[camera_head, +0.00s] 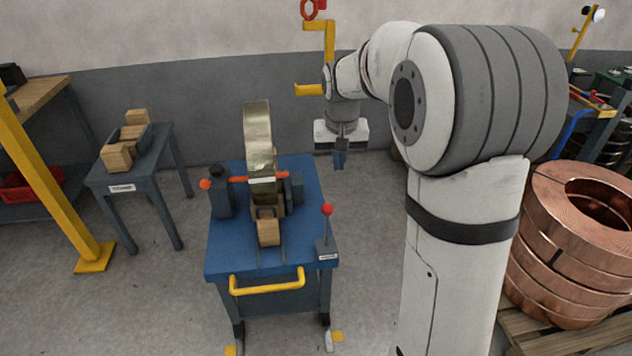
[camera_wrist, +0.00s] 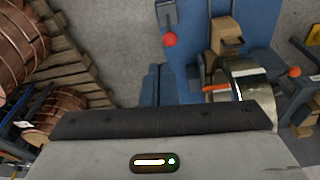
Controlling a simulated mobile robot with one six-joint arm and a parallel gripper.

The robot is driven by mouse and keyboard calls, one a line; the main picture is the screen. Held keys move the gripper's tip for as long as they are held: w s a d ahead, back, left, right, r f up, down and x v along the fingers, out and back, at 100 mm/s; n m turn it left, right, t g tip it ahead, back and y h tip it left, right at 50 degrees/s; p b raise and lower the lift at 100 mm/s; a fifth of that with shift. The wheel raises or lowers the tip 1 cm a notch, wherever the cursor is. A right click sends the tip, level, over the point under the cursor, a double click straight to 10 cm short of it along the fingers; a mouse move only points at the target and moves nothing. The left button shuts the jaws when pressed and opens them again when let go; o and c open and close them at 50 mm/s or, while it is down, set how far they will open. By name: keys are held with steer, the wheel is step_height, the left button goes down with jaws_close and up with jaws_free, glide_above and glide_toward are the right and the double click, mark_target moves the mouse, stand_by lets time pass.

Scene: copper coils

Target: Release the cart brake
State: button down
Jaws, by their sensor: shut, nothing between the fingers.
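The blue cart (camera_head: 222,262) stands in the middle of the head view with a yellow handle (camera_head: 267,288) on its front. A lever with a red ball knob (camera_head: 327,210) stands nearly upright on a labelled base at the cart's front right corner. The knob (camera_wrist: 170,39) also shows in the wrist view, near the top. My gripper (camera_head: 340,165) points down beyond the cart's right side, apart from the lever. Its fingers (camera_wrist: 157,85) are shut and empty. Yellow-ended pedals (camera_head: 336,336) show at the cart's front wheels. The label's writing is too small to read.
A metal coil (camera_head: 258,140) stands upright on the cart, with an orange-red bar across it and wooden blocks (camera_head: 268,230). A small table (camera_head: 150,170) with blocks stands left, behind a yellow post (camera_head: 50,180). Copper coils (camera_head: 560,250) sit on a pallet at right.

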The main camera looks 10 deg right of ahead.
steer(key=w+f+b, duration=0.3)
steer(key=w+f, duration=0.8)
steer(key=w, duration=0.1)
steer(key=shift+w+f+m+g, duration=0.3)
steer(key=shift+w+f+m, duration=0.05)
steer(key=shift+f+m, duration=0.05)
step_height(320, 180, down, 9)
steer(key=s+b, duration=0.1)
steer(key=s, duration=0.1)
steer(key=shift+s, duration=0.3)
steer(key=shift+a, duration=0.1)
steer(key=shift+s+f+b, duration=0.1)
steer(key=shift+b, duration=0.2)
